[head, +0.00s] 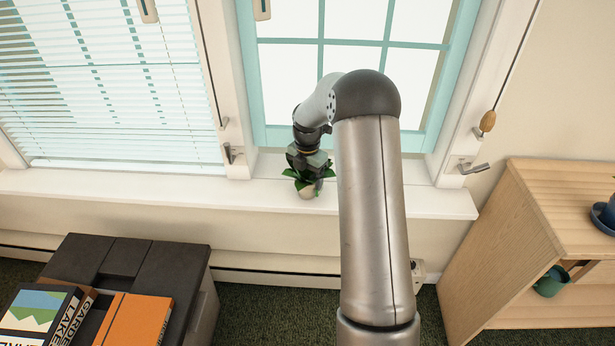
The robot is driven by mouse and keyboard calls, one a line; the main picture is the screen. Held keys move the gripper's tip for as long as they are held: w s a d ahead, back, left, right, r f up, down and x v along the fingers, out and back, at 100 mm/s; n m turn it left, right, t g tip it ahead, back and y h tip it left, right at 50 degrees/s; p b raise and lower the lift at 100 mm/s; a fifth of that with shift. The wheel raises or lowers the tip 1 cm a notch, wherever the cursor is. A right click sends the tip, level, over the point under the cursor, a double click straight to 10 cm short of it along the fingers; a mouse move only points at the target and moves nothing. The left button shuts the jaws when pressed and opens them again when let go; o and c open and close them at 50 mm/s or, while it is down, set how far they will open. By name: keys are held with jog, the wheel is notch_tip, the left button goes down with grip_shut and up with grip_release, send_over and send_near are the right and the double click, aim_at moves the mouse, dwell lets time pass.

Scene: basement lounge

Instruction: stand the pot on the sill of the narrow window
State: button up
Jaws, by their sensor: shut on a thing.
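The pot (307,192) is small and pale, with green leaves around its top. It shows at the front part of the white sill (265,191) below the narrow window (340,62), which has a teal frame. My gripper (308,172) comes down from above among the leaves and is shut on the pot. The pot looks upright. I cannot tell whether its base touches the sill or hangs just above it. Leaves and my gripper hide the pot's upper part.
A wide window with white blinds (110,100) is at left. Window cranks (470,168) and a cord pull (488,121) are at right. Books (130,320) lie on a dark-topped unit (135,262) at lower left. A wooden shelf (540,215) stands at right. The sill beside the pot is clear.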

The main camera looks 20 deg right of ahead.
jog(key=shift+f, duration=0.15)
jog(key=o, duration=1.1)
